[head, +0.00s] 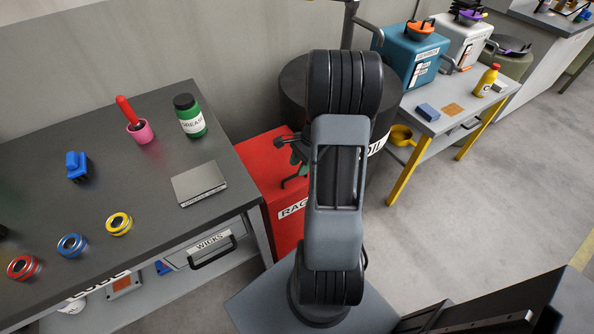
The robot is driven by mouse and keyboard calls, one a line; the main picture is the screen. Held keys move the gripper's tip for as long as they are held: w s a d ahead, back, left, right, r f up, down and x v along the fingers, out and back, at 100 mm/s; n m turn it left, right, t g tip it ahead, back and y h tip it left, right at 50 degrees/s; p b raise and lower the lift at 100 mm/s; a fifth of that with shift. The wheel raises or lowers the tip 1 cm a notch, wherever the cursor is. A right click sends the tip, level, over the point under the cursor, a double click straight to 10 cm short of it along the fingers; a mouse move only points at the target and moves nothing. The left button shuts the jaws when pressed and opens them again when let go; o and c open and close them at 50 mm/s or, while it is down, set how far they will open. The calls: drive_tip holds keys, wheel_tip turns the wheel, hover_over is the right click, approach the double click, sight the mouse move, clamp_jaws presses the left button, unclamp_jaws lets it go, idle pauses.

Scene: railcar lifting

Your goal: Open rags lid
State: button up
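The red rags bin (285,222) stands on the floor between the dark workbench and the dark drum. Its white label is partly covered by my arm, with "RAG" readable. Its red lid (262,152) appears flat and closed. A dark handle (292,180) shows on the lid beside my arm. My gripper (293,151) seems to be the dark shape over the lid's right part, mostly hidden behind my arm. I cannot tell whether it touches the handle or whether its fingers are open.
The workbench (150,225) at left carries a green grease jar (189,116), pink cup (140,131), grey plate (199,184) and several rings. The oil drum (293,85) stands behind my arm. Open floor (460,220) lies right.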

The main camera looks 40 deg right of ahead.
drive_tip(key=shift+x, duration=1.4)
drive_tip(key=shift+c, duration=0.2)
clamp_jaws()
